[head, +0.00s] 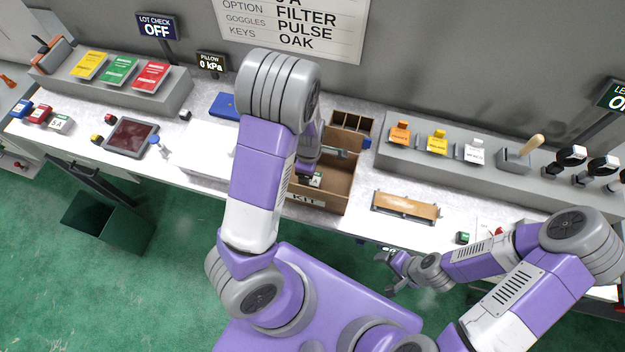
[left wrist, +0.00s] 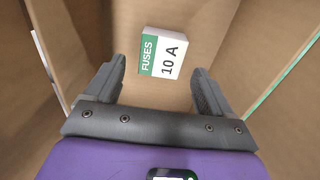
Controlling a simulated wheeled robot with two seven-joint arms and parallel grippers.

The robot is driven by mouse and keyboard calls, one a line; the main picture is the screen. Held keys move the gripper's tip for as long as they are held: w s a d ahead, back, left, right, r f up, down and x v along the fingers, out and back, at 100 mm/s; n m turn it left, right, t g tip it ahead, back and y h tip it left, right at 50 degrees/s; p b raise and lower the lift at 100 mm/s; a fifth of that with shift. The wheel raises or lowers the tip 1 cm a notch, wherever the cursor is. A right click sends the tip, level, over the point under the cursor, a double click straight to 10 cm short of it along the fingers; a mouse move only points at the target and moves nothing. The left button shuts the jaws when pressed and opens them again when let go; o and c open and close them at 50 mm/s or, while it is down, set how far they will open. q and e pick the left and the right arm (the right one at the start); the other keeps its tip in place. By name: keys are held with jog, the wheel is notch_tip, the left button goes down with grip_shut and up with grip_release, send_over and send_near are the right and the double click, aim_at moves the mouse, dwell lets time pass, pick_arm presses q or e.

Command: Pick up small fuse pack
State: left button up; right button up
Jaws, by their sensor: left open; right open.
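A small white fuse pack with a green end, marked "FUSES 10 A" (left wrist: 168,52), lies in a brown cardboard compartment in the left wrist view. In the head view a small white and green pack (head: 316,179) shows inside the open KIT box (head: 318,200). My left gripper (left wrist: 158,68) is open, with the pack ahead of and between its fingertips; I see no contact. In the head view my left arm hides part of the box. My right gripper (head: 398,270) is open and empty in front of the table edge.
The box walls rise close around my left gripper. A divided brown organiser (head: 352,122) stands behind the box. A brown-topped tray (head: 405,206) lies to its right. A small white pack marked "5 A" (head: 60,124) sits at the far left, beside red and blue ones.

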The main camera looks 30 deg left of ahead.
pick_arm(q)
notch_tip(320, 180, down, 2)
jog(key=shift+c, duration=0.2)
jog(key=c, duration=1.1)
jog(key=shift+r, duration=0.15)
